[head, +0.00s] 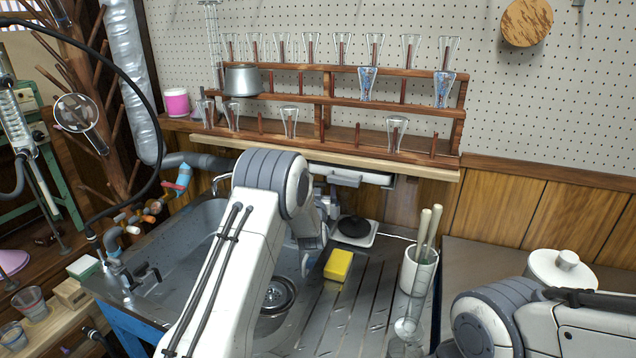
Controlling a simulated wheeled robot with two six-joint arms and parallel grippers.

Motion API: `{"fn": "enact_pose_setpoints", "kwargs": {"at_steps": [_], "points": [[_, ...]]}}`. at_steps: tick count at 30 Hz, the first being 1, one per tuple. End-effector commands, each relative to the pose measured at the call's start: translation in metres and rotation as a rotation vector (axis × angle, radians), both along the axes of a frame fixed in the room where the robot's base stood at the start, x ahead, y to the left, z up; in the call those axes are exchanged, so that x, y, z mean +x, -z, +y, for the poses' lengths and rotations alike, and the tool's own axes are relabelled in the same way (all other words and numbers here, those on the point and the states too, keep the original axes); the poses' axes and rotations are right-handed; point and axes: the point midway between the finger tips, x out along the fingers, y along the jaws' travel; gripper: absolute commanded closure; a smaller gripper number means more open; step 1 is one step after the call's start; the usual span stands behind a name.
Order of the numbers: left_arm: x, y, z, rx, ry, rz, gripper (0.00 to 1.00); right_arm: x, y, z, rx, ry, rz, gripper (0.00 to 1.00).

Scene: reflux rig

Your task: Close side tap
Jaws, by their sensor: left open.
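Several tap fittings stand at the sink's left side, and I cannot tell for sure which is the side tap. A grey tap with a dark lever (146,274) is on the left rim. Behind it is a pipe fitting with orange parts (152,207). A red and blue handled fitting (183,178) hangs from a grey pipe at the back. My left gripper (312,250) is mostly hidden behind my left arm, over the sink's right side, away from these fittings. It is open. My right arm shows at the lower right, but its gripper is out of view.
A wooden rack (330,100) with glass funnels stands behind. A black hose (150,95) arches at the left.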

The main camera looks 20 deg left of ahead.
Motion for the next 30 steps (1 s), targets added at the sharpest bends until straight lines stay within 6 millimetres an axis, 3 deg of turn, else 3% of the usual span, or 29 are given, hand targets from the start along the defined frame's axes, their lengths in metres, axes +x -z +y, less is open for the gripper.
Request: {"fn": "enact_pose_setpoints", "kwargs": {"at_steps": [6, 17, 21, 23, 24, 30], "points": [[0.019, 0.000, 0.006, 0.000, -0.001, 0.000, 0.00, 0.000, -0.002, 0.000, 0.000, 0.000, 0.000, 1.00], [0.022, 0.000, 0.007, 0.000, 0.000, 0.001, 0.00, 0.000, -0.002, 0.000, 0.000, 0.000, 0.000, 1.00], [0.022, 0.000, 0.006, 0.000, 0.000, 0.001, 0.54, 0.000, -0.002, 0.000, 0.000, 0.000, 0.000, 1.00], [0.022, 0.000, 0.006, 0.000, 0.000, 0.000, 0.77, 0.000, -0.002, 0.000, 0.000, 0.000, 0.000, 1.00], [0.022, 0.000, 0.006, 0.000, 0.000, 0.001, 0.83, 0.000, -0.002, 0.000, 0.000, 0.000, 0.000, 1.00], [0.023, 0.002, 0.008, 0.000, 0.040, -0.002, 0.83, 0.000, 0.009, 0.000, 0.000, 0.000, 0.000, 1.00]]}}
